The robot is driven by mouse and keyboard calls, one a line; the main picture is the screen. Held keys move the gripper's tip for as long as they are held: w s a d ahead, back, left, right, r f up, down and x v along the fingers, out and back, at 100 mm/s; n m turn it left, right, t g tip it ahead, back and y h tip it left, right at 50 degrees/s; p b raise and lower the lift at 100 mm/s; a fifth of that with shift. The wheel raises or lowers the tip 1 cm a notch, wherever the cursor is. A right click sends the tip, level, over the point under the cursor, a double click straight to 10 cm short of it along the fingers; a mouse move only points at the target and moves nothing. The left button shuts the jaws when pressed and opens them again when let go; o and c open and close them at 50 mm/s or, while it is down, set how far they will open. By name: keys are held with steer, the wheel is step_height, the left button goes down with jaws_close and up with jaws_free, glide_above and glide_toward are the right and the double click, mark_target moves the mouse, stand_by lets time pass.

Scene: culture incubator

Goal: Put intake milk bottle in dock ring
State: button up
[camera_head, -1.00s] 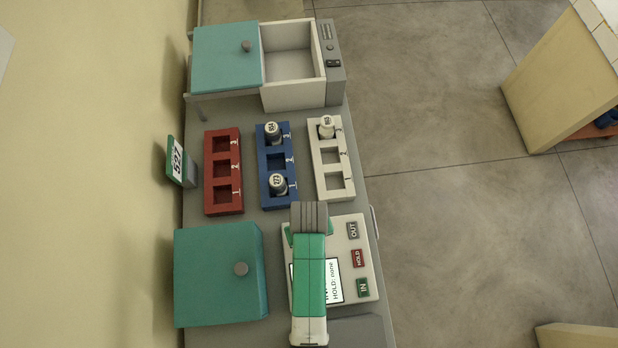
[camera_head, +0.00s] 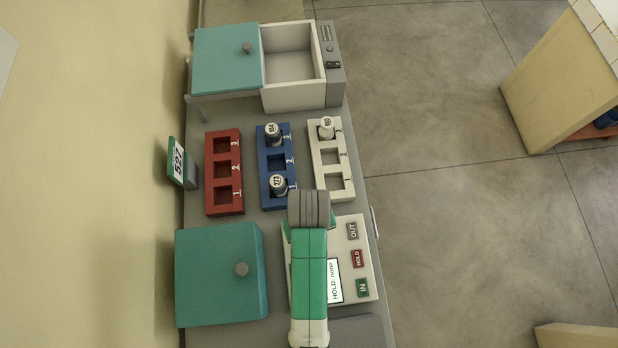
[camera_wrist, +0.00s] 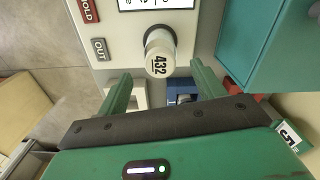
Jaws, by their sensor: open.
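A white-capped bottle labelled 432 (camera_wrist: 160,55) shows in the wrist view, standing at the edge of the pale console (camera_wrist: 206,35). My gripper (camera_wrist: 160,88) is open and empty, with its two green fingers spread apart. The bottle appears between and beyond the fingertips, and I cannot tell whether they touch it. In the head view my gripper (camera_head: 310,225) is over the console's upper left part, and my arm hides this bottle. I cannot make out a dock ring in either view.
The console (camera_head: 357,212) has OUT, HOLD and IN buttons and a screen reading "HOLD: none". Red (camera_head: 223,202), blue (camera_head: 277,202) and white (camera_head: 331,167) racks stand beyond it; blue holds two bottles, white one. A teal-lidded box (camera_head: 215,285) stands left.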

steer(key=shift+r, duration=1.95)
steer(key=w+r+m+t, duration=0.1)
steer(key=w+r+t, duration=0.35)
steer(key=r, duration=0.55)
steer(key=w+r+t, duration=0.4)
steer(key=w+r, duration=0.2)
steer(key=r, duration=0.5)
steer(key=w+r+m+t, duration=0.1)
steer(key=w+r+t, duration=0.45)
steer(key=r, duration=0.45)
steer(key=s+r+t, duration=0.3)
steer(key=r, duration=0.7)
steer(key=s+r+m+t, duration=0.1)
steer(key=s+r+t, duration=0.3)
steer(key=r, duration=0.7)
steer(key=s+r+t, duration=0.4)
steer(key=r, duration=0.6)
steer(key=shift+s+r+m, duration=0.25)
steer(key=shift+r+m, duration=0.05)
steer(key=shift+r, duration=0.1)
steer(key=shift+r, duration=0.15)
